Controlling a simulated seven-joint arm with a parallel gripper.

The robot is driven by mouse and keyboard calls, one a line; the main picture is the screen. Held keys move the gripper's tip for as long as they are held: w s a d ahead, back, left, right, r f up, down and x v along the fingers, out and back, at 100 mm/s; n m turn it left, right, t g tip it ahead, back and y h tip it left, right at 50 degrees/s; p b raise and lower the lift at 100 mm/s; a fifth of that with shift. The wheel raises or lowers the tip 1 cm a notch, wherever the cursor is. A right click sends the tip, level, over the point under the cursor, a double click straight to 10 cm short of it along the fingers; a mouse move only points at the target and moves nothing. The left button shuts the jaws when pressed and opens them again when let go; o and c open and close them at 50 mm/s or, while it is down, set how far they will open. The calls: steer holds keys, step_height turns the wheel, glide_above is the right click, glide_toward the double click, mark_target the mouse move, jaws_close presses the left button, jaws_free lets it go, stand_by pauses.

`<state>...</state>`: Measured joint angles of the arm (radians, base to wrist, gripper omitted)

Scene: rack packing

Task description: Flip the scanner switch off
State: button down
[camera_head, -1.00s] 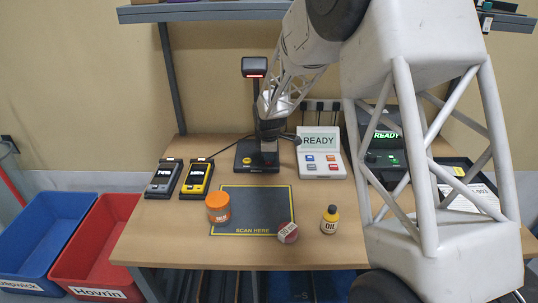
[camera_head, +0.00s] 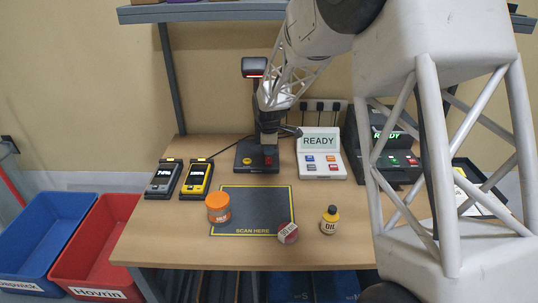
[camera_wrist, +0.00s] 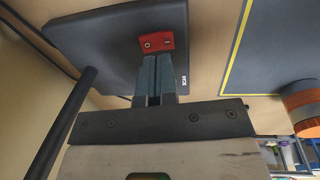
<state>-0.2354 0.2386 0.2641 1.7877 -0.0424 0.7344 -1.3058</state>
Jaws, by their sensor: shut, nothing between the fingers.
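The scanner (camera_head: 254,68) stands at the back of the table on a post from a dark base (camera_head: 246,166). My gripper (camera_head: 267,148) is shut and empty, pointing down at the switch. In the wrist view the closed fingertips (camera_wrist: 154,58) are at the edge of the red switch, touching or very close. The fingers hide part of the switch.
An orange-lidded jar (camera_head: 218,208), a round tin (camera_head: 287,233) and an oil bottle (camera_head: 329,219) stand around the scan mat (camera_head: 252,197). Two handheld devices (camera_head: 180,179) lie at left. A READY terminal (camera_head: 320,150) stands right of the scanner. Blue (camera_head: 45,240) and red (camera_head: 105,245) bins are at left.

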mark_target(268, 158)
step_height(268, 158, up, 11)
steer(key=s, duration=0.1)
steer(key=shift+s+f, duration=0.15)
steer(key=shift+f, duration=0.05)
stand_by(0.4)
steer(key=shift+w+a, duration=0.15)
steer(key=shift+w, duration=0.6)
steer(key=f, duration=0.4)
steer(key=w+f, duration=0.1)
steer(key=f, duration=0.9)
steer(key=shift+w, duration=0.35)
steer(key=shift+f, duration=0.15)
